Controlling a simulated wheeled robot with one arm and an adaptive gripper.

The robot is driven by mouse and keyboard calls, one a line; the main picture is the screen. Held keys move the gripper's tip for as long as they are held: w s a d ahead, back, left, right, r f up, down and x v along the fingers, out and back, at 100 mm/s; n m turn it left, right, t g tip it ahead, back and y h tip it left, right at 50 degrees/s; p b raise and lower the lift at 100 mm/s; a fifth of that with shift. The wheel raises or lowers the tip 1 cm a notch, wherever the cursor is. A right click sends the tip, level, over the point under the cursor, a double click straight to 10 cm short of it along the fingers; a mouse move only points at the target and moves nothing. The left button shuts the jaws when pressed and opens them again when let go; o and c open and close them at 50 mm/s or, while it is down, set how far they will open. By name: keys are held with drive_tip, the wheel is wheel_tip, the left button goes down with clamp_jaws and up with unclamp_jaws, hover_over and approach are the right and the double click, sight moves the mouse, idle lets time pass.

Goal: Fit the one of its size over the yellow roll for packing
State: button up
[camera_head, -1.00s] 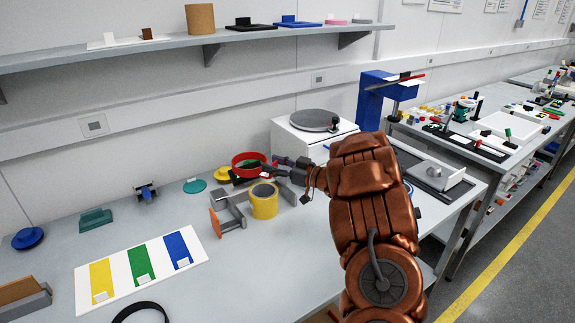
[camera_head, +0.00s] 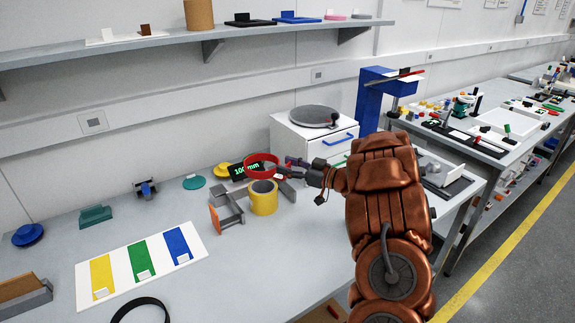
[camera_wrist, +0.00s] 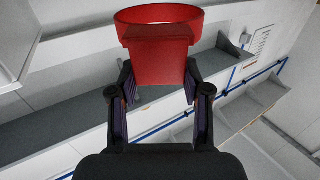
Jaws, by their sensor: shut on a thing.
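The yellow roll (camera_head: 264,204), a short upright hollow cylinder, stands on the grey bench beside a grey metal fixture with an orange end plate (camera_head: 226,212). My gripper (camera_head: 284,171) is shut on a red ring-shaped cap (camera_head: 262,172) with a block-like tab. In the head view the red cap shows just above the yellow roll's top, and I cannot tell whether it is behind or directly over it. In the wrist view the red cap (camera_wrist: 160,58) sits between the fingertips (camera_wrist: 160,78), its round opening upward. The roll is not in the wrist view.
Yellow (camera_head: 221,170), teal (camera_head: 194,182) and blue (camera_head: 28,235) round pieces lie left. A black ring (camera_head: 140,309) lies in front. A white cabinet (camera_head: 312,135) stands at the back right.

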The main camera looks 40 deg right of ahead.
drive_tip(key=shift+f+b, duration=1.05)
drive_tip(key=shift+f, duration=1.4)
drive_tip(key=shift+f+b, duration=0.7)
drive_tip(key=shift+f, duration=0.85)
drive_tip(key=shift+f, duration=0.2)
drive_tip(key=shift+s+a+f+b, duration=0.15)
drive_tip(key=shift+f+b, duration=0.25)
drive_tip(key=shift+f, duration=0.3)
drive_tip(key=shift+r, duration=0.1)
drive_tip(key=shift+d, duration=0.2)
drive_tip(key=shift+a, duration=0.3)
